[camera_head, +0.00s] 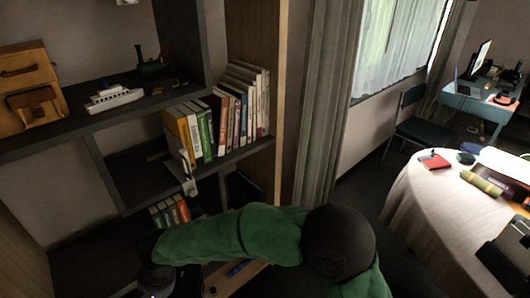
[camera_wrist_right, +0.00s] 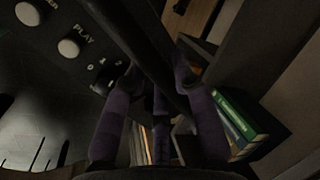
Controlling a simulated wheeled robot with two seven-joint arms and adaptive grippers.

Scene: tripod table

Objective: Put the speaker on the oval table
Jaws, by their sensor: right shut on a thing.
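The speaker (camera_wrist_right: 85,62) is a dark box with pale round knobs and the lettering "PLAY", at the upper left of the right wrist view. A dark bar like a carry handle runs from it between the purple fingers of my right gripper (camera_wrist_right: 157,75), which is shut on it. In the head view my green right arm reaches left across the bottom, its wrist low in front of the shelves; the speaker cannot be made out there. A rounded table with a white cloth, apparently the oval table (camera_head: 432,213), stands at the right, well away from the gripper. My left gripper is not in view.
The shelf unit (camera_head: 125,105) holds books (camera_head: 240,105), a model ship (camera_head: 113,97) and a brown bag (camera_head: 38,102). The table bears a red item (camera_head: 434,160), a green roll (camera_head: 482,183) and a dark device; its near left part is bare. A chair (camera_head: 425,133) stands behind.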

